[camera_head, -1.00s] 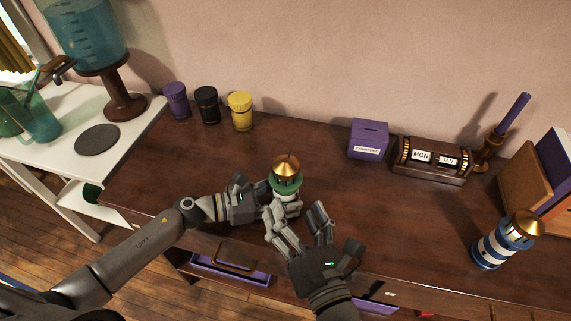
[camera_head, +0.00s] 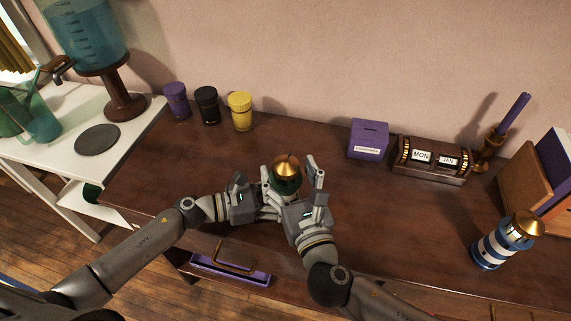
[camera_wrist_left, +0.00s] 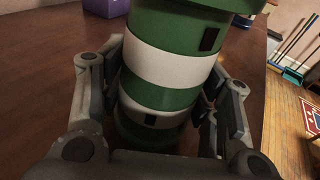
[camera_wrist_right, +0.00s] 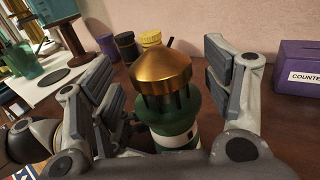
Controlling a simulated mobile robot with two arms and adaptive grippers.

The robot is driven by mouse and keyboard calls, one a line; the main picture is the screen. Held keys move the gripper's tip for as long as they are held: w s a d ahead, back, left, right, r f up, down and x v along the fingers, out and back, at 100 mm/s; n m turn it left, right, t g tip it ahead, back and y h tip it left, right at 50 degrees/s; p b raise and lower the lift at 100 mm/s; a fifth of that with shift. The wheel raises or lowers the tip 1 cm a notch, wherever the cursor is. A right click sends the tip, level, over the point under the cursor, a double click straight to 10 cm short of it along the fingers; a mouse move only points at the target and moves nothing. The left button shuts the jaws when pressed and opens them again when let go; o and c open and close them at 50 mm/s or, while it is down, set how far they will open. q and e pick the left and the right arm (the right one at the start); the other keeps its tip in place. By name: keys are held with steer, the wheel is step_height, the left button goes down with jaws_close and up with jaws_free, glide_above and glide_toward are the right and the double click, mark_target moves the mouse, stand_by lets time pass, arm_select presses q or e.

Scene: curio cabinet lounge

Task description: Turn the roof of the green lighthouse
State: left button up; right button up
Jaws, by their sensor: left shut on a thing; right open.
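The green lighthouse with white bands stands upright on the brown cabinet top; its gold roof (camera_head: 287,164) shows in the head view. In the left wrist view its green and white body (camera_wrist_left: 165,70) fills the middle. My left gripper (camera_head: 264,206) is shut on the body from the left, a finger on each side (camera_wrist_left: 170,110). My right gripper (camera_head: 290,180) is open, with its fingers on either side of the lighthouse top. In the right wrist view the gold roof (camera_wrist_right: 160,65) sits between the spread fingers (camera_wrist_right: 165,85), apart from the right-hand finger. The lower body is partly hidden.
A blue-and-white lighthouse (camera_head: 497,247) stands at the right. A purple box (camera_head: 368,139) and a day-month calendar (camera_head: 430,160) stand at the back. Purple, black and yellow jars (camera_head: 240,112) stand back left. A purple-lined drawer (camera_head: 230,270) is open in front. Cabinet top (camera_head: 390,220) is clear right of centre.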

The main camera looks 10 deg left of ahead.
steer(key=shift+x, duration=1.2)
steer(key=c, duration=1.1)
steer(key=shift+o, duration=0.2)
steer(key=m+t+h, duration=0.1)
steer(key=m+h, duration=0.2)
steer(key=h, duration=0.1)
steer(key=shift+a+t, duration=0.1)
steer(key=shift+t, duration=0.3)
steer(key=shift+m+t+h, duration=0.3)
steer(key=shift+m+h, duration=1.1)
steer(key=shift+h, duration=0.9)
